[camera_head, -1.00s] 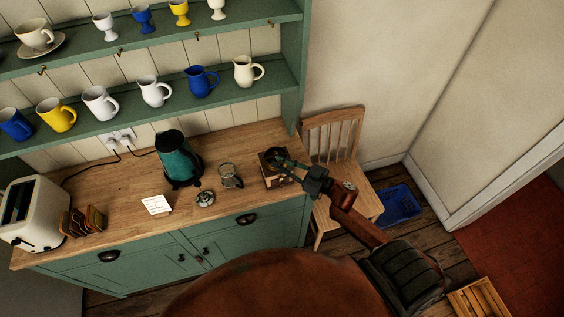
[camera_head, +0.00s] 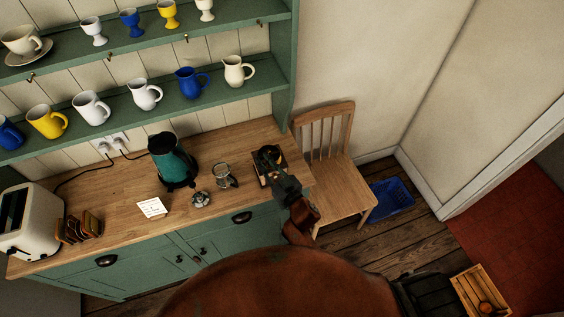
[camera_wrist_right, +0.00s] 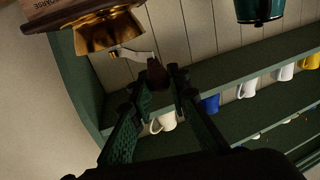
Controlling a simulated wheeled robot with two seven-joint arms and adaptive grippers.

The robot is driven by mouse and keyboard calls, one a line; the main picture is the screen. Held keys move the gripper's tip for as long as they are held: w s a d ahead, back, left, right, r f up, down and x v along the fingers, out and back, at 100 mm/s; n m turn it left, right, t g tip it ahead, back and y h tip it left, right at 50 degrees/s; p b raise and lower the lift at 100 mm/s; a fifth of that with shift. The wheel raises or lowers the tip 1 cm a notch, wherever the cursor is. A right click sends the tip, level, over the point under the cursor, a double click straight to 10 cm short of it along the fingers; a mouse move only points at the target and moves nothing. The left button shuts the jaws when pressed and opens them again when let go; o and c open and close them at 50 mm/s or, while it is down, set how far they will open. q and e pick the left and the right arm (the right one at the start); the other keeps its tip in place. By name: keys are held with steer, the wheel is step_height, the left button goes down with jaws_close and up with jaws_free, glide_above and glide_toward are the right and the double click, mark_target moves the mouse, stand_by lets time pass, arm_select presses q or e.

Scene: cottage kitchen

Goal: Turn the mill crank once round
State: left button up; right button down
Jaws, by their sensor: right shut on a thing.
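The mill (camera_head: 262,179) stands at the right end of the wooden counter, mostly hidden by my right gripper (camera_head: 275,170) and arm in the head view. In the right wrist view its wooden body (camera_wrist_right: 70,14) and brass hopper (camera_wrist_right: 105,34) show at the upper left. The pale metal crank (camera_wrist_right: 134,53) reaches from the hopper to a dark knob (camera_wrist_right: 157,73). My right gripper's fingers (camera_wrist_right: 163,88) are closed around this knob. My left gripper is not in view.
On the counter (camera_head: 120,180), left of the mill, stand a glass jar (camera_head: 225,176), a small metal piece (camera_head: 201,199), a white card (camera_head: 152,207) and a teal kettle (camera_head: 171,160). A wooden chair (camera_head: 337,184) stands right of the counter. Shelves of mugs rise behind.

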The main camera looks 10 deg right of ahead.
steer(key=shift+a, duration=0.15)
stand_by(0.3)
steer(key=c, duration=1.8)
jaws_free()
steer(key=v, duration=1.2)
steer(key=shift+c, duration=0.5)
